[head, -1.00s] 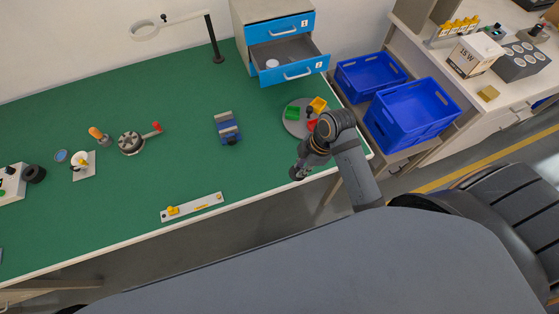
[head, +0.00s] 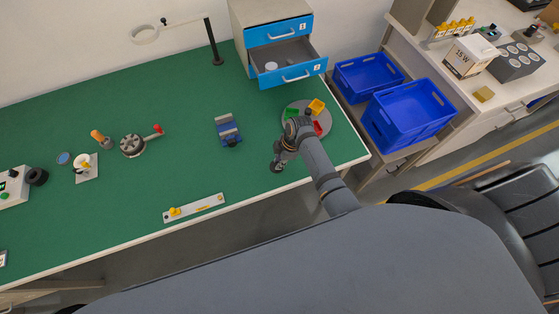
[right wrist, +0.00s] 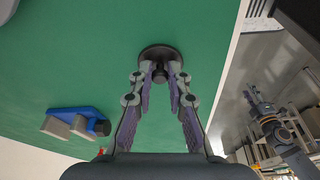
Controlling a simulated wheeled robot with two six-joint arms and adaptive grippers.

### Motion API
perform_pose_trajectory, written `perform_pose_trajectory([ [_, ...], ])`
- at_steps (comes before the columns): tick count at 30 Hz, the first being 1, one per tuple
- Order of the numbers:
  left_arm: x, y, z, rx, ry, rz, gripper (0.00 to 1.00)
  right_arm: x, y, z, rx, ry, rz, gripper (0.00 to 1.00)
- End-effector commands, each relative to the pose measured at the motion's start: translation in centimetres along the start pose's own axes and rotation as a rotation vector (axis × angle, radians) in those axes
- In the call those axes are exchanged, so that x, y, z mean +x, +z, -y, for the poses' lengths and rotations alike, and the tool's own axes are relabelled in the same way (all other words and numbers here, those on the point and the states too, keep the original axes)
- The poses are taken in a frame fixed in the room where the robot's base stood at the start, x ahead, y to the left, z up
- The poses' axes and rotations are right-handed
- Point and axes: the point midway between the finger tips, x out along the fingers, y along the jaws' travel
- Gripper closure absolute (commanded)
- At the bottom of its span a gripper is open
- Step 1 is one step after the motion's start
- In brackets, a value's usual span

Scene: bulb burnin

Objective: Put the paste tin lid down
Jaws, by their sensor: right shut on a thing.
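The paste tin lid (right wrist: 158,52) is a dark round disc with a small knob in the right wrist view. My right gripper (right wrist: 159,76) is shut on its knob, with the disc beyond the fingertips. In the head view my right gripper (head: 279,163) is over the green table near its front edge, left of the grey turntable. The lid is small and dark there, and I cannot tell whether it touches the table.
A blue and grey block fixture (head: 228,131) stands left of the gripper. A grey turntable (head: 292,106) with coloured pieces is behind the arm. An open drawer (head: 290,66) is at the back, and blue crates (head: 408,114) stand to the right.

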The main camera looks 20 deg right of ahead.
Motion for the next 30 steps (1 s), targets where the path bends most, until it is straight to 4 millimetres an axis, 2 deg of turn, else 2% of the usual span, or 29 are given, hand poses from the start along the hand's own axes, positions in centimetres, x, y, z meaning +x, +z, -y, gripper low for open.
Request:
perform_pose_trajectory([
  [7,0.1,0.0,0.0,0.000,0.000,0.000,0.60,0.2,0.1,0.0,0.000,0.000,0.000,1.00],
  [8,0.1,0.0,0.0,0.000,0.000,0.000,0.60,0.2,0.1,0.0,0.000,0.000,0.000,0.82],
  [13,0.1,0.0,0.0,0.000,0.000,0.000,0.60,0.2,0.1,0.0,0.000,0.000,0.000,0.61],
  [23,-0.1,0.0,0.0,0.000,0.000,0.000,0.60,-0.3,0.0,0.0,0.000,0.001,0.000,0.61],
  [26,0.1,0.0,0.0,0.000,0.000,0.000,0.60,-1.6,0.0,-0.1,-0.001,0.004,0.000,0.61],
  [30,0.4,0.1,-0.1,0.000,0.000,0.000,0.60,-4.9,0.1,-0.1,-0.001,0.006,0.001,0.61],
])
